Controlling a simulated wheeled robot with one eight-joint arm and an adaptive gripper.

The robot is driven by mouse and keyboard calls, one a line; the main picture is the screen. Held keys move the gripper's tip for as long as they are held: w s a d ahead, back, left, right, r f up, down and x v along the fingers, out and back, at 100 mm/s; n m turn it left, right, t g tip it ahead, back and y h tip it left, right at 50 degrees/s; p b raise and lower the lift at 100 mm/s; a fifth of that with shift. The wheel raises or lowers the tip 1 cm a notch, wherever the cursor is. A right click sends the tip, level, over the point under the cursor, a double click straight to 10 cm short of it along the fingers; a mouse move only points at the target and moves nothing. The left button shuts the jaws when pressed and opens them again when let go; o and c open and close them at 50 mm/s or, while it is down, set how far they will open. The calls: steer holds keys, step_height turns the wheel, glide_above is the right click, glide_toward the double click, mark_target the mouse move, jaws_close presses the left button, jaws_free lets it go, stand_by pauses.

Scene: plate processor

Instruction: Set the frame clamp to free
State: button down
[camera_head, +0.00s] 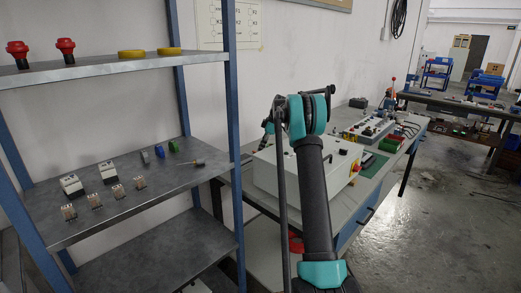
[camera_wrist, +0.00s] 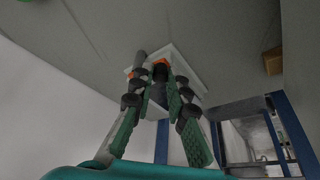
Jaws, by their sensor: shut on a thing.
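In the wrist view, my gripper (camera_wrist: 159,78) has its green-padded fingers closed around a dark part (camera_wrist: 158,94). The dark part is in front of a white plate (camera_wrist: 187,68) with an orange patch beside it. I cannot tell for certain whether this part is the frame clamp's handle. A grey rounded piece shows just left of the fingertips. In the head view, my arm stands in front of a white box (camera_head: 275,172) on the bench, and my fingertips are hidden.
A metal shelf rack (camera_head: 130,195) at the left holds red buttons, yellow rings and small modules. A red-and-yellow switch (camera_head: 355,167) is on the box.

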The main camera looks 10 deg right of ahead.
stand_by(0.4)
steer(key=c, duration=1.5)
jaws_free()
steer(key=v, duration=1.2)
